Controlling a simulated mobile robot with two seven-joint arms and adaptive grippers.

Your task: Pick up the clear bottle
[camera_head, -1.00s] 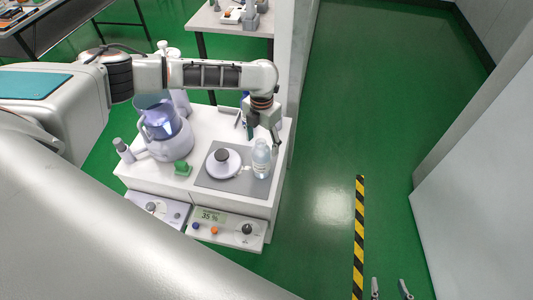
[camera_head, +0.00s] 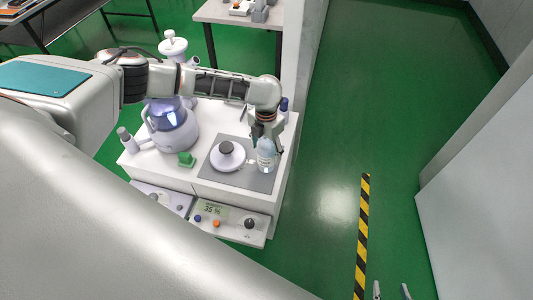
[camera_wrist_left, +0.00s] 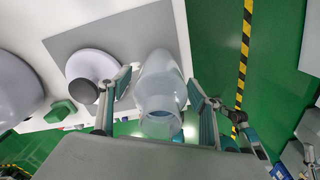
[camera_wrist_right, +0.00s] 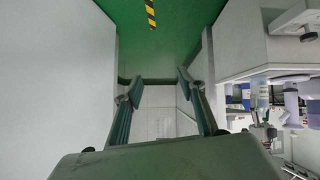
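The clear bottle (camera_head: 266,159) stands upright at the right side of the grey mat (camera_head: 255,184) on the white bench. My left gripper (camera_head: 267,143) is at the bottle's upper part, coming from above. In the left wrist view, the bottle (camera_wrist_left: 160,95) lies between the two spread fingers of my left gripper (camera_wrist_left: 160,84). Gaps show on both sides, so the fingers look open around it; contact is not seen. My right gripper (camera_wrist_right: 152,88) is open and empty, far from the bench; its fingertips show at the bottom of the head view (camera_head: 390,291).
A white round device with a dark knob (camera_head: 227,156) stands on the mat just left of the bottle. A green block (camera_head: 186,159), a large lilac vessel (camera_head: 173,128) and a control panel reading 35 % (camera_head: 228,221) are further left and in front. The floor to the right is clear.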

